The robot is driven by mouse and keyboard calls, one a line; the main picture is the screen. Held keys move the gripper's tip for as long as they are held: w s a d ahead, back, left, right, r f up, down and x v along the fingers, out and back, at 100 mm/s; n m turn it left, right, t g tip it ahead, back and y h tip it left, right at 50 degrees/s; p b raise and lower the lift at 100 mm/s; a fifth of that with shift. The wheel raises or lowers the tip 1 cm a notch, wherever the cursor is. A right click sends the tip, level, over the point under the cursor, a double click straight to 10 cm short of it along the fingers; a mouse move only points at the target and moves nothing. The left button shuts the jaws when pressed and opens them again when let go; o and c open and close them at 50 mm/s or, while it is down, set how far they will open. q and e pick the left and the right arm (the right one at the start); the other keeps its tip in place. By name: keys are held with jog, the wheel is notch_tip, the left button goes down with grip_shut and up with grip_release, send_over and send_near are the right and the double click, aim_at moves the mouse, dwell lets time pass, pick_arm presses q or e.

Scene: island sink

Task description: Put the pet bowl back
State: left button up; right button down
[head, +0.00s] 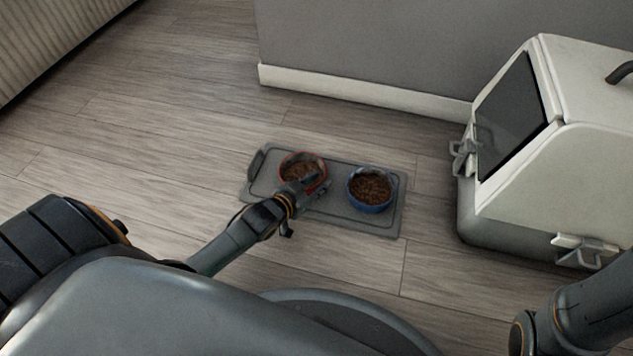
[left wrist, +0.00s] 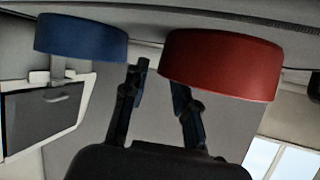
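The red pet bowl (head: 322,184), full of brown kibble, sits on the left part of a grey tray mat (head: 345,223) on the floor. A blue bowl (head: 370,206) with kibble sits to its right on the same mat. My left gripper (head: 312,184) is at the red bowl's near right edge, between the two bowls. In the left wrist view its fingers (left wrist: 160,85) are spread apart. One finger overlaps the red bowl (left wrist: 222,65); the other is in the gap beside the blue bowl (left wrist: 80,38). I cannot tell whether they touch the red bowl. My right gripper is out of view.
A white and grey pet carrier or litter box (head: 560,150) with a dark door stands right of the mat. A grey wall with white baseboard (head: 365,95) is behind. Wooden floor (head: 150,140) left of the mat is clear.

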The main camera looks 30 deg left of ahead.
pick_arm(q)
jog(key=p+v, duration=0.8)
jog(key=v, duration=0.4)
